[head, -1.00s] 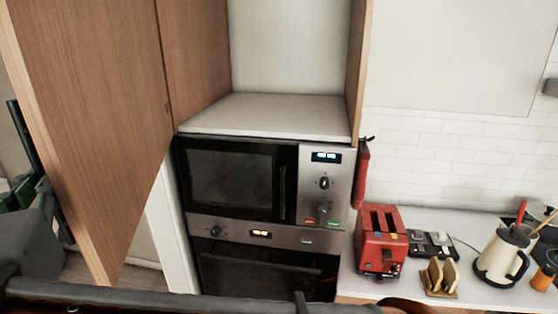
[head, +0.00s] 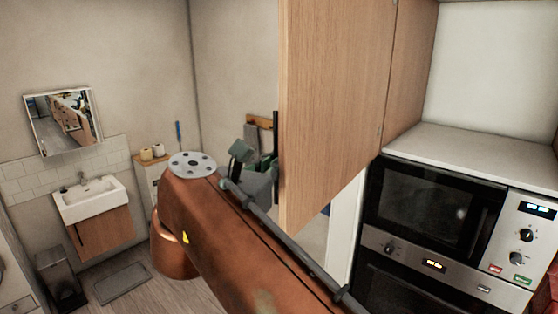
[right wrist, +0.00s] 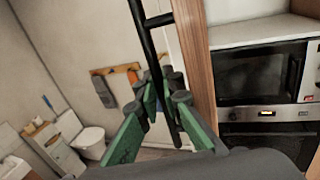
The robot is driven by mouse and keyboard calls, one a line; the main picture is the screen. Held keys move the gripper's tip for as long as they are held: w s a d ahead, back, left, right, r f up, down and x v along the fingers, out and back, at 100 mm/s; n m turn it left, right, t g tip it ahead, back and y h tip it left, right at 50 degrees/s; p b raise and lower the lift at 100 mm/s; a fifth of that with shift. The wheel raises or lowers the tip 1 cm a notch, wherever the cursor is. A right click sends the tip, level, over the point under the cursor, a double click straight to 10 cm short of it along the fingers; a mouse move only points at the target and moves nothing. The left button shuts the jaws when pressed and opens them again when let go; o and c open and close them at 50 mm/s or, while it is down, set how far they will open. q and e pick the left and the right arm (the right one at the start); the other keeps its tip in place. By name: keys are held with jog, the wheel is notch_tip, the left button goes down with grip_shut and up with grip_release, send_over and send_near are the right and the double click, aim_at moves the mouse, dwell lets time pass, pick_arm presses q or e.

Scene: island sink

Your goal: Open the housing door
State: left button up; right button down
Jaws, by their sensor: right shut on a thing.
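The housing door (head: 335,95) is a tall wooden panel, swung wide open at the left of the cabinet above the microwave. Its long black bar handle (head: 276,150) is on its outer left side; the handle also crosses the right wrist view (right wrist: 146,45). My right gripper (head: 262,165), with green fingers, is at the handle's lower part. In the right wrist view the fingers (right wrist: 165,98) are shut on the handle. The open housing (head: 485,70) is an empty white compartment above a pale shelf. My left gripper is not in view.
A built-in microwave (head: 430,210) sits below the housing. My arm crosses the lower middle. At the far left are a sink (head: 90,198), a mirror cabinet (head: 62,118) and a bin (head: 60,278). Free floor lies between them and the door.

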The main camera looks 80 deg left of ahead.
jog(key=shift+s+r, duration=0.15)
jog(key=shift+s, duration=0.05)
jog(key=c, duration=2.3)
grip_release()
jog(key=shift+c, duration=0.2)
jog(key=shift+w, duration=0.1)
jog(key=shift+d+r, duration=0.1)
jog(key=v, duration=1.1)
jog(key=shift+s+d+f, duration=0.2)
jog(key=shift+d+f, duration=0.05)
jog(key=shift+f, duration=0.1)
